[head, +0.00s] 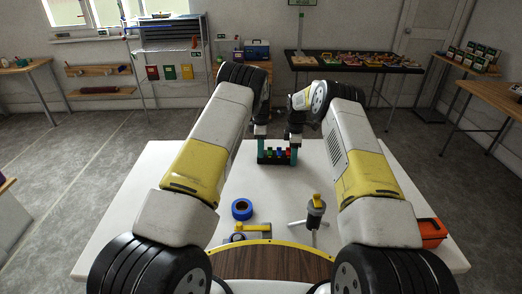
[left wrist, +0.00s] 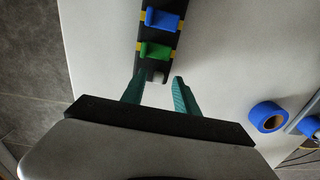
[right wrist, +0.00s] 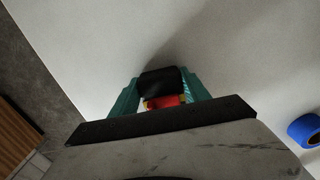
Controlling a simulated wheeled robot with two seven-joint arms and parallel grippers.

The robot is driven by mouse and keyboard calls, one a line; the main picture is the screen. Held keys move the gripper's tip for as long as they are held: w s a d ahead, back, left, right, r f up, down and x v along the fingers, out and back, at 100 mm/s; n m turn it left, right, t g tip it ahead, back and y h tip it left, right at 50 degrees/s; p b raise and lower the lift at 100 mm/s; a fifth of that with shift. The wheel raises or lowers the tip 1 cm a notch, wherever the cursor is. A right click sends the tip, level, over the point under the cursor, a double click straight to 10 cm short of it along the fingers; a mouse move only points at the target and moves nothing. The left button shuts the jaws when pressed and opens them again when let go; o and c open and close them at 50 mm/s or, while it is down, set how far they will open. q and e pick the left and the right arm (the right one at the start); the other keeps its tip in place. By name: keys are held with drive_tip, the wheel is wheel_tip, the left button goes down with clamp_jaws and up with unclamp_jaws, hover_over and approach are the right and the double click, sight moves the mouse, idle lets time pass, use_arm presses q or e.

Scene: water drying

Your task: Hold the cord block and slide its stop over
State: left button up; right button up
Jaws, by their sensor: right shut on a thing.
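The cord block (head: 277,161) is a long dark bar with coloured stops, standing near the far edge of the white table. My right gripper (right wrist: 160,92) is shut on the block's other end, beside a red stop (right wrist: 162,101).
A blue tape roll (head: 242,209), a yellow-and-grey tool (head: 250,232) and a small tripod device (head: 315,208) stand on the table (head: 272,195) nearer me. An orange box (head: 430,232) is at the right edge. The table between the block and these is clear.

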use_arm(q)
wheel_tip(320, 180, up, 11)
drive_tip(key=shift+r, duration=0.2)
idle(0.3)
use_arm(e)
drive_tip(key=o, duration=1.6)
